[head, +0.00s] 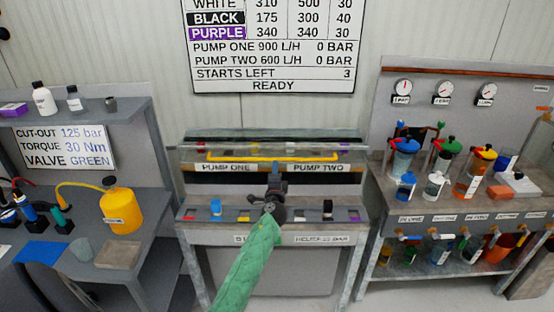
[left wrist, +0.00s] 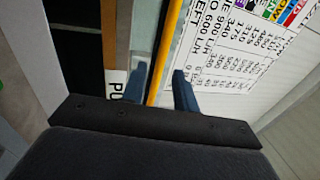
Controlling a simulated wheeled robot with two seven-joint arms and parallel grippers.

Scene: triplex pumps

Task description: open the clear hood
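The clear hood (head: 196,153) sits over the back of the middle bench, above the labels PUMP ONE and PUMP TWO, and looks lowered. Its yellow handle bar (head: 232,158) runs across its front. My left gripper (head: 276,168), on the green-sleeved arm, is at the middle of the bar. In the left wrist view, the yellow bar (left wrist: 168,45) passes between the two blue-grey fingers (left wrist: 160,85). The fingers are apart, with gaps beside the bar. I cannot tell how deep the bar sits between them. My right gripper is not in view.
A front ledge (head: 190,214) with small coloured parts lies below the hood. A wall board (head: 270,50) hangs above it and reads READY. The left bench holds a yellow bottle (head: 120,208). The right bench holds several coloured jars (head: 404,158) under gauges.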

